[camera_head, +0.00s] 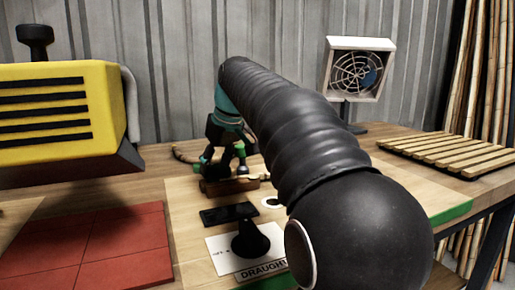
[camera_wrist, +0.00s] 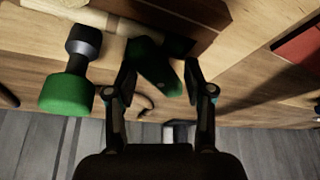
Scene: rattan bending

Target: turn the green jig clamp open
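In the wrist view, a green clamp lever (camera_wrist: 153,66) lies between the fingertips of my gripper (camera_wrist: 160,78). The fingers stand apart, with the lever slanting between them; I cannot tell whether either finger touches it. A second green knob on a dark neck (camera_wrist: 66,94) is to the left of the fingers. In the head view, my gripper (camera_head: 224,155) is low over the wooden jig (camera_head: 230,186), with small green parts beside the fingers. My arm hides the jig's right side.
A yellow slotted machine (camera_head: 62,112) stands at left, above a red tiled mat (camera_head: 95,250). A fan (camera_head: 356,72) and wooden slats (camera_head: 452,153) are at the right.

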